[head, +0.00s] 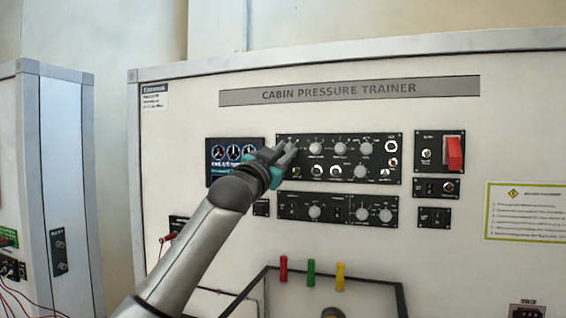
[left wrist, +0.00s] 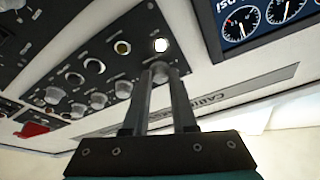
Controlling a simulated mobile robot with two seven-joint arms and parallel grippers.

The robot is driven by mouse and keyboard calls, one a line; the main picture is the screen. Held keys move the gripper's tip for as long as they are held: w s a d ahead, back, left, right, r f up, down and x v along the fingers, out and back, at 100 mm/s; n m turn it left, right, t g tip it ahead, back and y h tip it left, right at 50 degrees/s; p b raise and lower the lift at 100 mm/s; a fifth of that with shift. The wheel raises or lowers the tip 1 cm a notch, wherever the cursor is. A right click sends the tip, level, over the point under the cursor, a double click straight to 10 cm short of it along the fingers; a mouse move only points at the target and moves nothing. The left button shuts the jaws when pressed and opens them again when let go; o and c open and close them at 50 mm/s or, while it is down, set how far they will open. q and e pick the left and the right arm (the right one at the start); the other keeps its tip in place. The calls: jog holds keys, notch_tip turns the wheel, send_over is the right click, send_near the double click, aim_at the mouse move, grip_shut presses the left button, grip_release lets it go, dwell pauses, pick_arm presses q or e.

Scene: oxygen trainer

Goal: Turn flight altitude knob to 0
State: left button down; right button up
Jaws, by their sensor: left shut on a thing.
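The upper black control panel (head: 338,178) on the white trainer board carries several grey knobs. My left gripper (head: 287,152) is at its upper left corner, in front of the leftmost grey knob of the top row. In the left wrist view my left gripper (left wrist: 161,76) is shut on that grey knob (left wrist: 160,67), one finger on each side. The fingers hide much of the knob, so its pointer and scale cannot be read. The panel labels are too small to confirm which knob is the flight altitude knob. My right gripper is not in view.
More grey knobs (head: 340,149) stand close to the right of the held one. A gauge screen (head: 232,153) is on the left. A lower knob panel (head: 337,210) and a red switch cover (head: 454,153) are nearby. A dark-framed case (head: 404,300) juts out below.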

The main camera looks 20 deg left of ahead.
pick_arm(q)
jog(key=shift+d+f+n+y+b, duration=0.15)
jog(key=shift+n+y+b, duration=0.55)
jog(key=shift+n, duration=1.1)
jog(key=c, duration=0.7)
grip_release()
jog(key=shift+s+f, duration=0.15)
jog(key=shift+s, duration=0.45)
jog(key=shift+b+v, duration=2.3)
jog(key=shift+v, duration=4.65)
jog(key=shift+d+f, duration=0.1)
